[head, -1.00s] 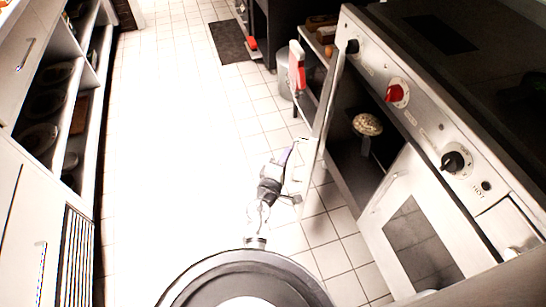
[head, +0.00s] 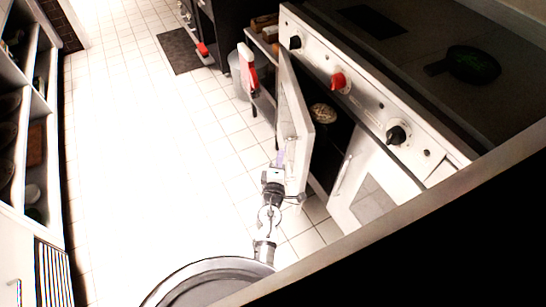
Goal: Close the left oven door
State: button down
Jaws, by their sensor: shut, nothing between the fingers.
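The left oven door (head: 294,125) stands partly open in the head view, its pale outer face turned toward the aisle. Behind it the dark oven cavity (head: 333,138) shows, with a pale, textured round item (head: 322,113) inside. The right oven door (head: 372,190) is closed. My gripper (head: 279,160) is shut and empty, at the outer face of the left door near its lower part. Whether its fingertips touch the door is unclear.
The oven's front panel has dark knobs and a red knob (head: 338,81). Shelves (head: 38,130) line the left side. A grey bin (head: 238,72) stands beyond the door. The tiled floor (head: 150,150) between is clear. A dark surface (head: 430,260) covers the lower right.

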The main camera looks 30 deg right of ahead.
jog(key=s+d+p, duration=0.2)
jog(key=d+p, duration=0.1)
jog(key=d, duration=0.4)
jog(key=s+d+n+y+p, duration=0.1)
jog(key=s+d+p, duration=0.1)
jog(key=d, duration=0.6)
jog(key=shift+s+r+t+p, duration=0.25)
jog(key=shift+s+t+p, duration=0.15)
jog(key=shift+p, duration=0.15)
jog(key=shift+d, duration=0.1)
dwell(0.4)
